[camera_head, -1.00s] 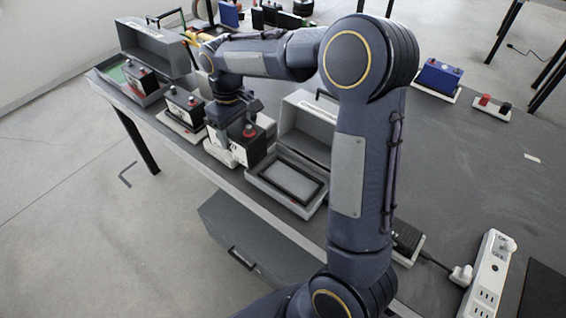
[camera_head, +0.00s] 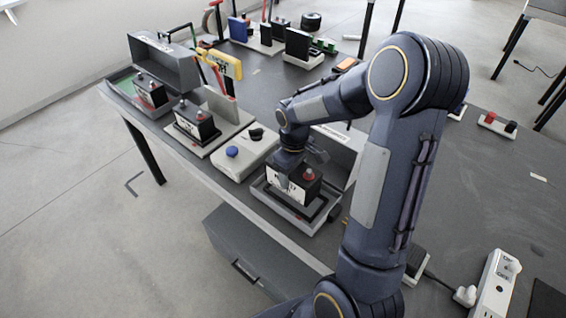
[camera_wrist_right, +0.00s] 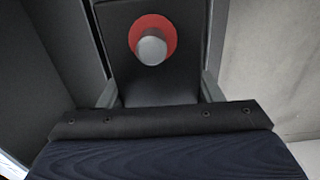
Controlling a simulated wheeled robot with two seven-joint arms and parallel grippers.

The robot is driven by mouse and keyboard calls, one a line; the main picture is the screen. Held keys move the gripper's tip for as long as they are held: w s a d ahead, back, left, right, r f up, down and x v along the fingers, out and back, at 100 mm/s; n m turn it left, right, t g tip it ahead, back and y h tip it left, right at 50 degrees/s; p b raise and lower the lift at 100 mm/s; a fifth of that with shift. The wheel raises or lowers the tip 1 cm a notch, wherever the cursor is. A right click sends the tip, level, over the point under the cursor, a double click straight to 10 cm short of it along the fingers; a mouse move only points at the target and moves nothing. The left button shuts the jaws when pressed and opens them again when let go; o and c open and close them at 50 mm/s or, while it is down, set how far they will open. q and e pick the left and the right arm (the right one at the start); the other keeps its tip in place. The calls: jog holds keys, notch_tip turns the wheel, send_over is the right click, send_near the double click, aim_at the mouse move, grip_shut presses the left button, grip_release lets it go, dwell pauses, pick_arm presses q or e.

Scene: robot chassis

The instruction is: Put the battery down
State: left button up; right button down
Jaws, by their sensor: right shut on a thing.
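My right gripper (camera_head: 284,181) is shut on a battery (camera_head: 308,190), black and white with a red terminal. The battery is upright at the open grey case (camera_head: 280,215), inside or just above its black-rimmed recess. I cannot tell whether it touches the case floor. In the right wrist view the black top of the battery (camera_wrist_right: 132,82) with its red-ringed terminal shows between the fingers. The raised lid (camera_head: 338,150) stands behind the battery, partly hidden by my right arm. My left gripper is not in view.
Left of the case is a light device with a blue knob (camera_head: 232,152). Further left are another battery on a stand (camera_head: 196,122) and an open case holding a battery (camera_head: 165,55). A power strip (camera_head: 493,285) lies at the right front. The table's right side is largely clear.

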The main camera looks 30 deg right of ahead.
jog(key=shift+s+d+f, duration=0.1)
jog(key=shift+d+f, duration=0.15)
jog(key=f, duration=0.3)
jog(key=shift+s+d, duration=0.2)
jog(key=shift+f, duration=0.3)
jog(key=shift+f, duration=0.15)
jog(key=shift+c, duration=2.1)
grip_release()
jog(key=shift+s+a, duration=0.1)
